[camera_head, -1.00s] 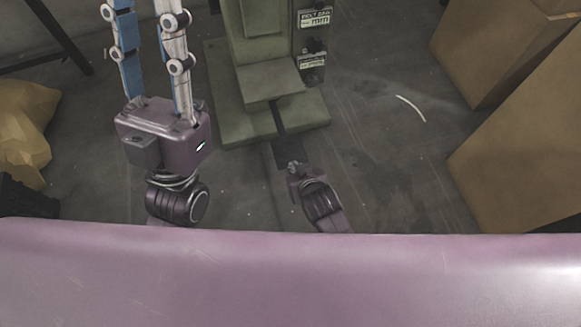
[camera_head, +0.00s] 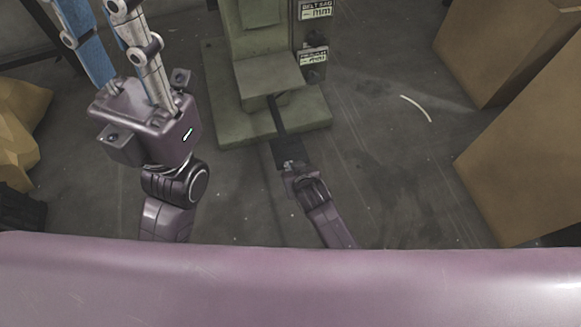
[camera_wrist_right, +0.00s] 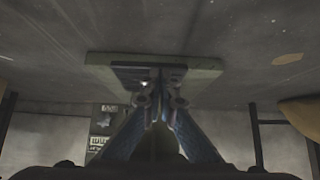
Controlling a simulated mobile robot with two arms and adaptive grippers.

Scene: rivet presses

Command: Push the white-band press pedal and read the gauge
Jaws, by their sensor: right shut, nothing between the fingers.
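The green press (camera_head: 262,70) stands at top centre, its upper part cut off; I see no white band and no gauge. Its dark pedal (camera_head: 287,149) runs out from the base toward me. My right gripper (camera_head: 291,168) is small and foreshortened at the near end of the pedal; I cannot tell if it touches. In the right wrist view my right fingers (camera_wrist_right: 160,95) meet, shut and empty, in front of the press base (camera_wrist_right: 205,78). My left gripper (camera_head: 110,40) is raised at upper left, its fingers apart and their tips cut off by the top edge.
A box with white labels (camera_head: 313,55) is on the press's right side. Large brown boxes (camera_head: 505,50) stand at the right. A yellow lumpy thing (camera_head: 18,125) lies at the far left. A white curved strip (camera_head: 416,108) lies on otherwise open floor right of the press.

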